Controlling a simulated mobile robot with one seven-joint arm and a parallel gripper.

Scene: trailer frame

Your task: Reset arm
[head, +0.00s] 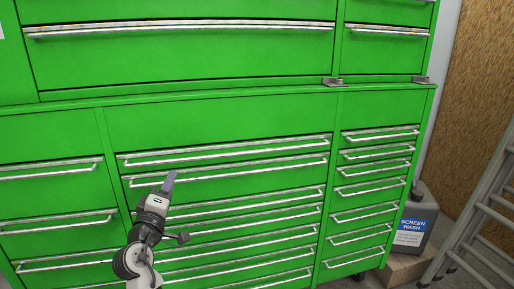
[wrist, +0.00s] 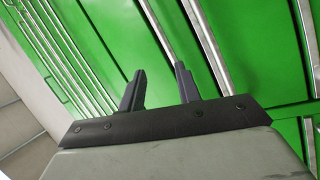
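My gripper (head: 169,183) is raised in front of the lower green tool cabinet (head: 220,113) in the head view, over the upper drawers of its middle column. In the wrist view my gripper (wrist: 160,86) shows two dark fingers standing apart with nothing between them. The green cabinet front (wrist: 120,30) and its metal handles fill the background there. Whether the fingertips touch the cabinet cannot be told.
An upper green chest (head: 180,60) sits on the lower cabinet. Long metal handles (head: 230,150) stick out from the drawers. At the right stand a screen wash container (head: 413,232) and a metal ladder (head: 480,215) by a brown board wall (head: 480,80).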

